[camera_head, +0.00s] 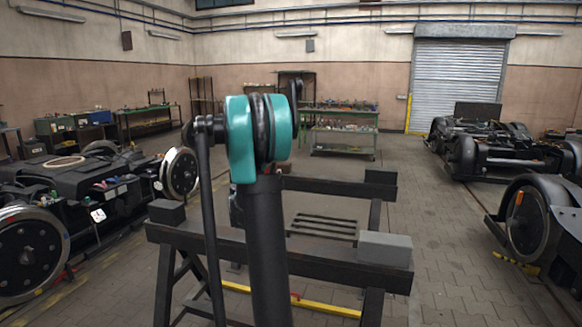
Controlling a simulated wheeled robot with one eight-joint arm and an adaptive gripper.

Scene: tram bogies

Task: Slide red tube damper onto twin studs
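My own arm, a black link with a teal joint, stands upright in the middle of the camera_head view and hides part of what lies behind it. My gripper cannot be made out in this view. I see no red tube damper and no twin studs that I can identify. A dark tram bogie (85,190) with bright wheels stands at the left. Another dark bogie (545,215) is cut off by the right edge. Any studs on them are too small to tell.
A black trestle frame (335,258) stands close in front, with a grey block (385,247) on its right end. Behind are a green workbench (345,130), a further bogie (480,145) and a roller shutter (458,80). Paved floor (455,255) is clear between trestle and right bogie.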

